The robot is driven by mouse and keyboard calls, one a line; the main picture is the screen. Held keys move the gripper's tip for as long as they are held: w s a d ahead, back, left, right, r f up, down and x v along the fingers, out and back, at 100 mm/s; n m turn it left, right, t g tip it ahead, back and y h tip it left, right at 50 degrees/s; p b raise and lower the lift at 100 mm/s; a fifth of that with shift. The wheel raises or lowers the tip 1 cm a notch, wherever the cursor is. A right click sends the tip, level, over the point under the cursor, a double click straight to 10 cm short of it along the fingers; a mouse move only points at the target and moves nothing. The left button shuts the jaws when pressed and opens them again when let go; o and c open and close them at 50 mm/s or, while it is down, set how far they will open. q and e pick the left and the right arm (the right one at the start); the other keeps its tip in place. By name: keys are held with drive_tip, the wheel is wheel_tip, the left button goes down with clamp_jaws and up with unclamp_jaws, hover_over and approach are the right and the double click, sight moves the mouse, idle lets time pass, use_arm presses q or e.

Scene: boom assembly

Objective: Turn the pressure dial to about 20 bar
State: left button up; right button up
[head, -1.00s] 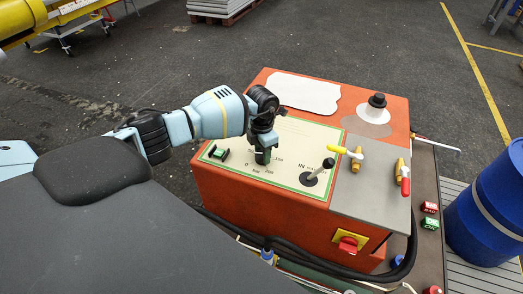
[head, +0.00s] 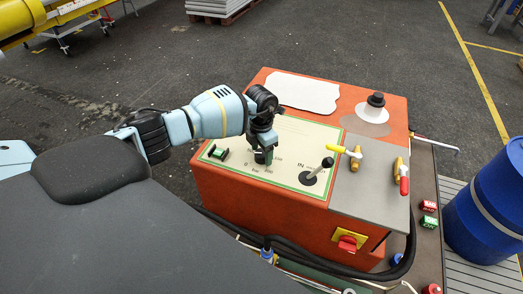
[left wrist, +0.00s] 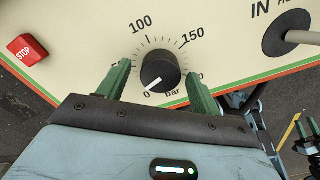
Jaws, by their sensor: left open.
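The pressure dial is a black round knob (left wrist: 160,72) with a white pointer, on a cream panel (head: 300,135) of the orange machine. In the left wrist view the pointer aims down and left, close to the 0 mark. The 100 and 150 marks show; the fingers partly cover the marks at the left and right. My left gripper (head: 265,158) is over the dial, pointing down. Its green fingers (left wrist: 160,88) are open, one on each side of the knob, with visible gaps to it.
A black-knobbed lever (head: 318,171) stands right of the dial. A red STOP button (left wrist: 27,50) is left of it. Yellow (head: 345,151) and red (head: 404,180) valve handles are further right. A white sheet (head: 303,92) lies behind; a blue barrel (head: 490,210) stands right.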

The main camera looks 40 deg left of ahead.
sight(261, 153)
use_arm(q)
wheel_tip(261, 153, up, 7)
drive_tip(key=shift+r, duration=0.45)
idle(0.6)
